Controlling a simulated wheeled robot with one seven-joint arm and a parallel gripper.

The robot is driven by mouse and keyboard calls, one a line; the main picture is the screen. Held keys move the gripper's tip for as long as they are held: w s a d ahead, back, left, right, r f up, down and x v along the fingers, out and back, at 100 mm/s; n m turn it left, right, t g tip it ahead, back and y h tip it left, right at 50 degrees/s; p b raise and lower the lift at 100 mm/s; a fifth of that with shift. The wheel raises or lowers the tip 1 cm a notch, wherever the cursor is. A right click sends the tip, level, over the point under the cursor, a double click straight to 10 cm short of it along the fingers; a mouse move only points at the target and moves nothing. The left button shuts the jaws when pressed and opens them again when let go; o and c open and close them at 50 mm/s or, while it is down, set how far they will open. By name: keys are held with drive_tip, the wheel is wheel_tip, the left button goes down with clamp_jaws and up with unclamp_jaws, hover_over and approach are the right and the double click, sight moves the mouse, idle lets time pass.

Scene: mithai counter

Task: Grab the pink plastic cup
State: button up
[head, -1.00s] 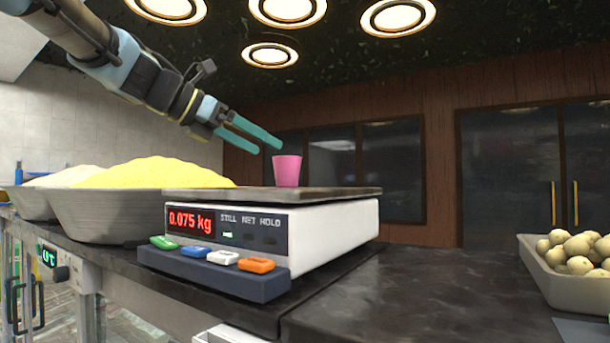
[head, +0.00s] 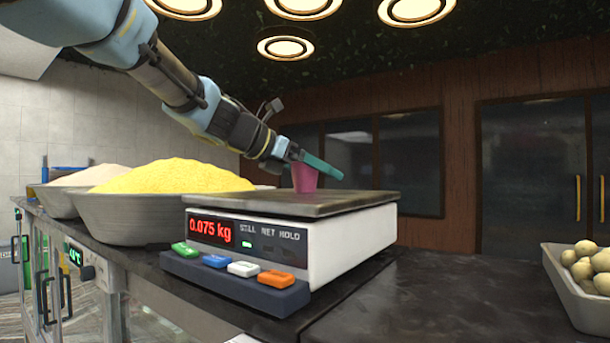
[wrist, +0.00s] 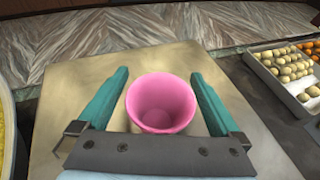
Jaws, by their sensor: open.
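The pink plastic cup (head: 304,181) stands upright on the metal plate (head: 270,204) of a weighing scale. In the wrist view the cup (wrist: 161,103) is seen from above, with its empty inside showing. My gripper (head: 318,166) is open at the cup, with teal fingers. In the wrist view my gripper (wrist: 163,85) has one finger on each side of the cup, with a visible gap on both sides. In the head view a finger crosses in front of the cup's upper part.
The scale (head: 335,243) reads 0.075 kg and sits on a dark counter (head: 400,300). A bowl of yellow grains (head: 125,222) stands close at its left. A tray of round pale sweets (head: 585,300) is at the right. The counter between scale and tray is clear.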

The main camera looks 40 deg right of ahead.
drive_tip(key=c, duration=1.3)
drive_tip(key=shift+o, duration=0.2)
